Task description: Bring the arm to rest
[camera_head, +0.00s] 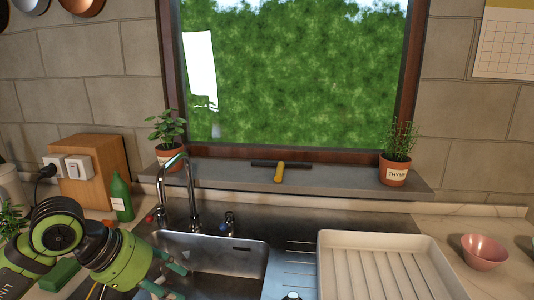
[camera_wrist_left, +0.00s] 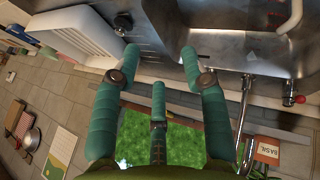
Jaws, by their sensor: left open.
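My left arm (camera_head: 62,232) comes in from the left in the head view. Its green left gripper (camera_head: 180,282) hangs over the left part of the steel sink (camera_head: 245,246). In the left wrist view the fingers of the left gripper (camera_wrist_left: 160,50) are spread apart, with nothing between them. The gripper is open and empty. The sink basin (camera_wrist_left: 235,50) shows beyond the fingers there. My right gripper is in neither view.
The tap (camera_head: 192,195) rises behind the gripper. A green bottle (camera_head: 121,198) and wooden box (camera_head: 88,170) stand left. A white draining tray (camera_head: 328,270) and pink bowl (camera_head: 484,252) are right. A yellow-handled tool (camera_head: 279,173) and potted plants, including thyme (camera_head: 395,172), occupy the sill.

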